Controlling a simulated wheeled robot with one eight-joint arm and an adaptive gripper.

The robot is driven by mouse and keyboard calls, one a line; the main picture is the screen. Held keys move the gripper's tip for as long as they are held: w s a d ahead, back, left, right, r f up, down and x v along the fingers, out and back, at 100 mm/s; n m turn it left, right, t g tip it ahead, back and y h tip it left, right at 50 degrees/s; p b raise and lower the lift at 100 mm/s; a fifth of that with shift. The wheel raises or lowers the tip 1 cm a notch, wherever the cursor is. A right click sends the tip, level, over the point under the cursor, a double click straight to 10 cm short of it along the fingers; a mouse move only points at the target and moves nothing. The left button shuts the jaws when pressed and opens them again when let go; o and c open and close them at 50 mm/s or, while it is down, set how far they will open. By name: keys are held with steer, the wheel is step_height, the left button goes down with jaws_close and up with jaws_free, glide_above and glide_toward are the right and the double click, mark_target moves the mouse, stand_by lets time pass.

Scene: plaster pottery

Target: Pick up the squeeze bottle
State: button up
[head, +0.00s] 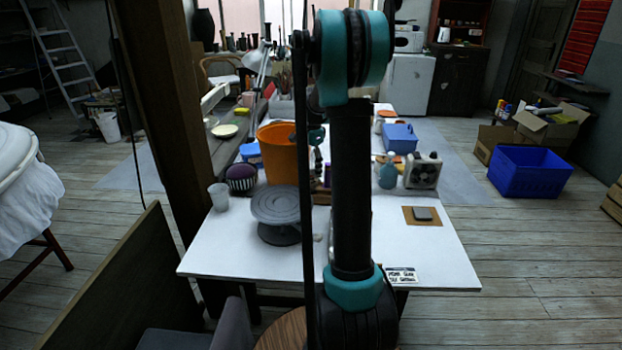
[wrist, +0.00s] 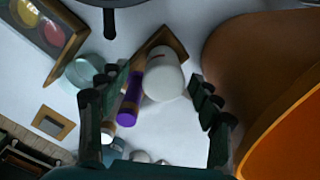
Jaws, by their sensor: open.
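In the head view my gripper (head: 317,140) is partly hidden by my arm, over the white table (head: 250,265), and the white object is hidden.
An orange bucket (wrist: 235,65) stands close to the right finger. It also shows in the head view (head: 278,150). The front right of the table is mostly clear.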

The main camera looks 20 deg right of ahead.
mark_target(311, 178)
steer(key=shift+w+f, duration=0.2)
steer(key=shift+f, duration=2.45)
steer(key=shift+c, duration=0.6)
steer(key=c, duration=0.6)
